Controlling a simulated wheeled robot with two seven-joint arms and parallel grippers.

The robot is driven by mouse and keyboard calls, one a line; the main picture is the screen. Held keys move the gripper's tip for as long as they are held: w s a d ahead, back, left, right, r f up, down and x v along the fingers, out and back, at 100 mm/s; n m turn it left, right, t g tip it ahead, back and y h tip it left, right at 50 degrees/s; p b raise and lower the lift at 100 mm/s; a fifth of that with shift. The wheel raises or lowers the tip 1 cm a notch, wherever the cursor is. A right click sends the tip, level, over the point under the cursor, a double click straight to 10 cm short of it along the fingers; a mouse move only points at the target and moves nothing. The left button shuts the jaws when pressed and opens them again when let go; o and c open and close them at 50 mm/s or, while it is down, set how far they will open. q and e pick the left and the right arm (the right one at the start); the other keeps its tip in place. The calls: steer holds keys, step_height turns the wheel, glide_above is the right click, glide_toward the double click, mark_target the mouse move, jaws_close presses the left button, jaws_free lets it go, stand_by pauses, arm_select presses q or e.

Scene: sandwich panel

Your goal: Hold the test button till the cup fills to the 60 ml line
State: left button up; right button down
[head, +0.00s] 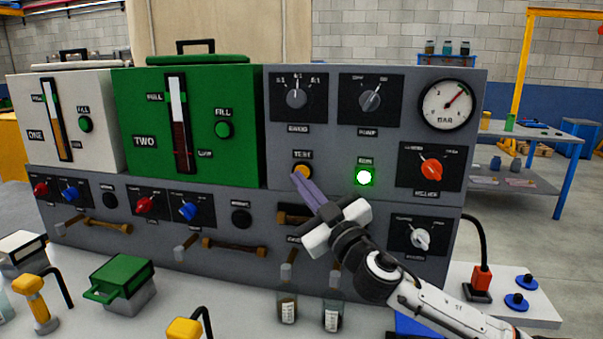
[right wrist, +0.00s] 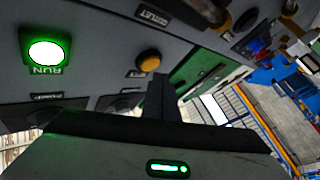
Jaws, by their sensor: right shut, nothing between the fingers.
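The orange TEST button (head: 306,171) is on the grey panel, below its TEST label. It also shows in the right wrist view (right wrist: 149,61). My right gripper (head: 297,177) is shut and empty, its fingertips at the button's lower left edge; I cannot tell whether they touch or press it. In the right wrist view the dark fingers (right wrist: 160,82) point at the button. Two small clear cups with white labels, a left one (head: 287,307) and a right one (head: 331,316), stand below the panel. Their lines and fill levels are too small to read. My left gripper is out of view.
The green RUN light (head: 364,177) is lit right of the button. Knobs and a BAR gauge (head: 447,105) are above and right. Wooden-handled levers (head: 235,249) stick out below. A green-topped box (head: 121,277) and yellow-headed tools (head: 36,285) stand on the bench at left.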

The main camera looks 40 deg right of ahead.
steer(key=shift+s+a, duration=1.65)
steer(key=shift+a, duration=0.25)
